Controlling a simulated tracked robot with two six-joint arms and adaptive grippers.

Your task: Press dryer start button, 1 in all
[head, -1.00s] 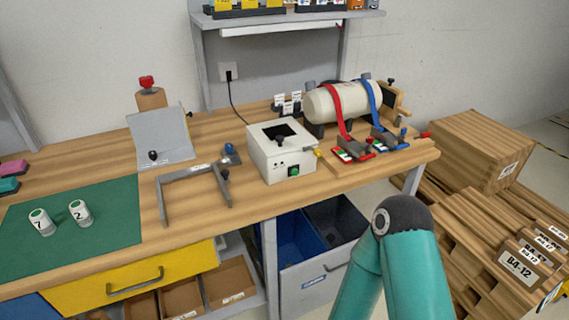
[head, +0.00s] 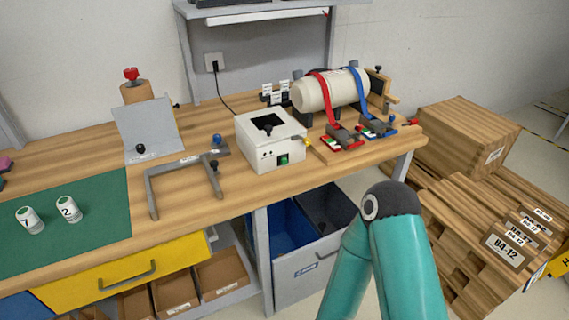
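A white box-shaped device (head: 258,146), which looks like the dryer, stands on the wooden bench near the middle of the head view. Its top has a dark opening with a black knob. A green button (head: 284,160) sits low on its front face, and a yellow knob (head: 307,142) sticks out at its right side. A black cord runs from behind it to a wall socket. Neither of my grippers is in view. Only a teal link of my arm shows at the lower right, in front of the bench and apart from the device.
A grey U-shaped frame (head: 152,193) lies left of the device. A cream cylinder (head: 311,97) with red and blue straps stands to its right. Two white jars (head: 68,209) stand on a green mat (head: 100,190). Wooden crates and stacked pallets fill the right side.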

